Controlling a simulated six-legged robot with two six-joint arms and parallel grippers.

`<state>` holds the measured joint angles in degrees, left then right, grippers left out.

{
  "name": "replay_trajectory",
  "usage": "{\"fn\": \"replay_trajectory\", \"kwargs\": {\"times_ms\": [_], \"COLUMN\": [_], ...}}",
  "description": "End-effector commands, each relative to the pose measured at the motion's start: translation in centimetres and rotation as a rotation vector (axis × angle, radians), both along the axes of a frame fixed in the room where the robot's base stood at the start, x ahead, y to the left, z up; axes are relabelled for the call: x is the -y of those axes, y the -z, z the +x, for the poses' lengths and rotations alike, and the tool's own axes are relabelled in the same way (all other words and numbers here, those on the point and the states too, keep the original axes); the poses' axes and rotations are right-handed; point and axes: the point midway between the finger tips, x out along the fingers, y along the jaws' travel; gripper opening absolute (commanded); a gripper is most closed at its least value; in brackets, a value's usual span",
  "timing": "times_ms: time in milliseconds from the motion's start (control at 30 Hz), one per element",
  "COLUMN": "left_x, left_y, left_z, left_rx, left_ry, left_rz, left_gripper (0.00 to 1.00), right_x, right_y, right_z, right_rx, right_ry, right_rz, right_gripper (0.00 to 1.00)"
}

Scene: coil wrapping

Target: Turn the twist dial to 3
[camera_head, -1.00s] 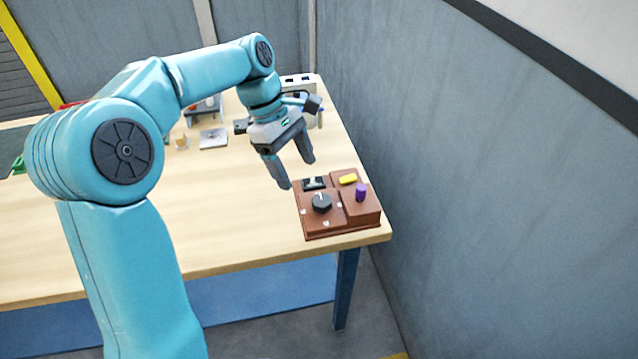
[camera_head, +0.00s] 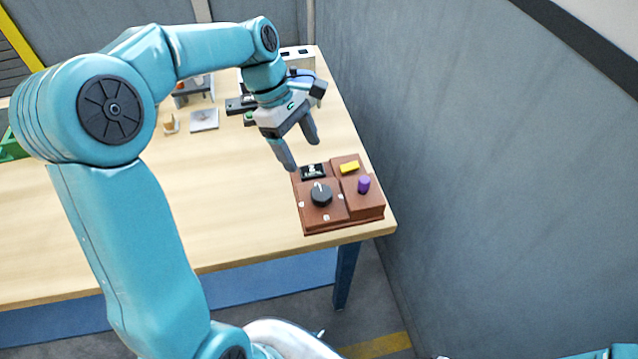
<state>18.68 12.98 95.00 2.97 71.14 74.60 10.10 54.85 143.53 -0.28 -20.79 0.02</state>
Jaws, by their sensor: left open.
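The twist dial (camera_head: 321,196) is a round black knob with a light pointer on its top edge. It sits on the front left of a brown box (camera_head: 328,224), with small white marks around it too small to read. My left gripper (camera_head: 304,155) is open and empty, with its fingers pointing down. It shows above and slightly left of the dial in the picture, apart from it. The dial is fully in view. My right gripper is not in view.
The box also carries a black switch (camera_head: 313,171), a yellow block (camera_head: 349,167) and a purple knob (camera_head: 364,184). It stands at the front right corner of the wooden table (camera_head: 225,215), near a grey wall (camera_head: 480,180). The table left of the box is clear.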

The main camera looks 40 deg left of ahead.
Motion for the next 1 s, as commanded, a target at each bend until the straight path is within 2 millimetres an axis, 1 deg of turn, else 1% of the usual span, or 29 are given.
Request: {"fn": "replay_trajectory", "kwargs": {"times_ms": [33, 200, 300, 433, 500, 633, 900, 933, 967, 1000], "left_x": [0.6, 2.2, 3.0, 3.8, 4.0, 4.3, 4.3, 4.3, 4.3, 4.3], "left_y": [1.3, 5.0, 7.1, 9.1, 9.9, 10.7, 10.9, 10.9, 10.9, 10.9], "left_z": [-0.1, 0.1, 0.3, 0.4, 0.5, 0.7, 0.7, 0.7, 0.7, 0.7], "left_rx": [-0.005, -0.006, -0.005, -0.003, -0.003, -0.001, 0.0, 0.0, 0.0, 0.0], "left_ry": [0.002, 0.003, 0.002, 0.002, 0.002, 0.002, 0.001, 0.001, 0.0, 0.0], "left_rz": [-0.002, -0.002, -0.001, -0.001, -0.001, 0.0, 0.0, 0.0, 0.0, 0.0], "left_gripper": [0.74, 0.74, 0.74, 0.74, 0.74, 0.74, 0.74, 0.71, 0.61, 0.48], "right_x": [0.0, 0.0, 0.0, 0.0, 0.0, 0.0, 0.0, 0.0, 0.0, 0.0], "right_y": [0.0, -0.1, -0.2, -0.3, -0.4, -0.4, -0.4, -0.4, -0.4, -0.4], "right_z": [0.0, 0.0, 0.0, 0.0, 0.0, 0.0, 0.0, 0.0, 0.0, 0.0], "right_rx": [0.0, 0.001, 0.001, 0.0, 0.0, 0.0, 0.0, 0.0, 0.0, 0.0], "right_ry": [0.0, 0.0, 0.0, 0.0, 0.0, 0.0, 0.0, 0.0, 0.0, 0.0], "right_rz": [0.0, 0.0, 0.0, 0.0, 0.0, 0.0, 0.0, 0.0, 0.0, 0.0], "right_gripper": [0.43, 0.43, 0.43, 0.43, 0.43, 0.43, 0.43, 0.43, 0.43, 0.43]}}
